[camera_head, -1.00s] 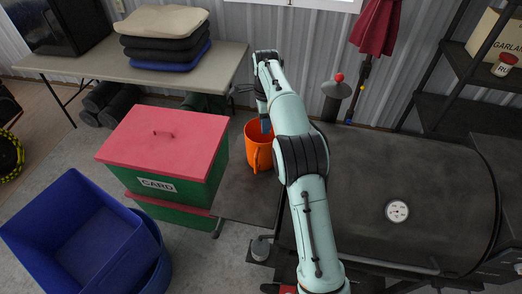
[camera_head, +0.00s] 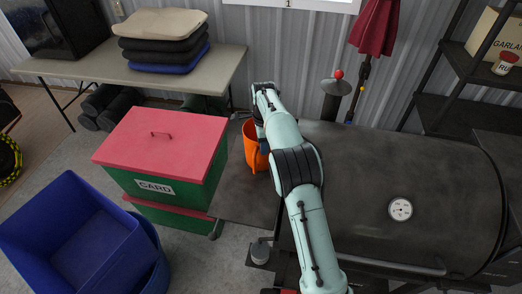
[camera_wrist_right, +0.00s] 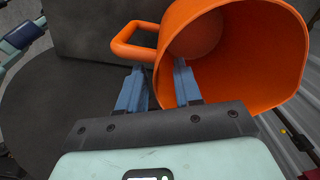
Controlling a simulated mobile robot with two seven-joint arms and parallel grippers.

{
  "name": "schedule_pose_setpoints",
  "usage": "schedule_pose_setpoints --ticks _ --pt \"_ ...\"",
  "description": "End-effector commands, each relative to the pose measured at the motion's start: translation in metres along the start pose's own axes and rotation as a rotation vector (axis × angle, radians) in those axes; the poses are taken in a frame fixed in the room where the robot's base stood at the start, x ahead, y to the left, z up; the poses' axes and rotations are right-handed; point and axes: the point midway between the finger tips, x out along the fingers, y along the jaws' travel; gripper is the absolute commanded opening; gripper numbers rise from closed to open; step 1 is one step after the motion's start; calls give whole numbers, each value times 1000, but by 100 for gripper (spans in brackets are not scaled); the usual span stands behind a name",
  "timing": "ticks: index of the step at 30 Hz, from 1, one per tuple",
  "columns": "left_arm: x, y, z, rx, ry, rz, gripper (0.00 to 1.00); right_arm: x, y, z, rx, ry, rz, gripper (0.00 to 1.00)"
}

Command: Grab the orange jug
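The orange jug (camera_head: 252,150) stands on the dark side shelf left of the grill, partly hidden behind my right arm. In the right wrist view the jug (camera_wrist_right: 275,60) shows its open mouth and a loop handle at upper left. My right gripper (camera_head: 262,132) is at the jug's rim, its fingers mostly hidden in the head view. In the right wrist view the two blue fingers (camera_wrist_right: 160,80) are apart, with the jug's near wall edge between them; the right finger overlaps the mouth. Firm contact is not clear. My left gripper is in neither view.
The dark grill (camera_head: 400,165) lies right of my arm. A green box with a red lid (camera_head: 160,140) stands close left of the jug, with blue bins (camera_head: 75,235) nearer. A table (camera_head: 110,72) with stacked cushions stands behind.

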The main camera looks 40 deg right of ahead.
Motion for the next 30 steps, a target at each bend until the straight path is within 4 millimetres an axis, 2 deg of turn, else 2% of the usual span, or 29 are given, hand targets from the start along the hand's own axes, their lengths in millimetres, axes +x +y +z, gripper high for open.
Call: schedule_pose_setpoints --ticks 2,3,5,30 --pt "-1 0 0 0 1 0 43 -1 0 0 0 -1 -1 31" --pt "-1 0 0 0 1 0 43 -2 0 0 0 -1 -1 18" --pt "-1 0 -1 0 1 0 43 -2 0 0 0 -1 -1 0" --pt "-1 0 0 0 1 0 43 -1 0 0 0 0 2 0"
